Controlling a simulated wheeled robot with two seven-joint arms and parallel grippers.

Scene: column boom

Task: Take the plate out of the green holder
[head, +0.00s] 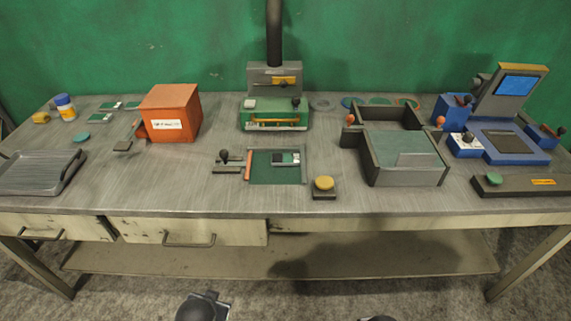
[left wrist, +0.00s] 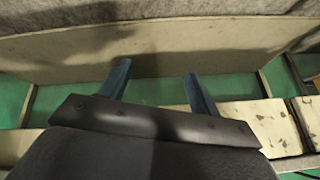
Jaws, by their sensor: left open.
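A green flat holder (head: 262,178) with a dark frame and an orange left edge lies at the middle of the workbench. A small plate (head: 287,158), part dark and part pale, lies at its upper right. A green block-like fixture (head: 247,121) with a yellow bar stands behind it under the black column; I cannot tell which of the two is the named holder. My left gripper (left wrist: 157,70) shows in the left wrist view, its two blue fingers apart and nothing between them. It is away from both, facing the bench's lower shelf and front. My right gripper is not seen.
An orange box (head: 172,112) and a grey tray (head: 35,172) stand left. A yellow knob on a dark base (head: 324,187) sits near the front edge. A grey bin (head: 402,160) and a blue device (head: 515,145) stand right.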

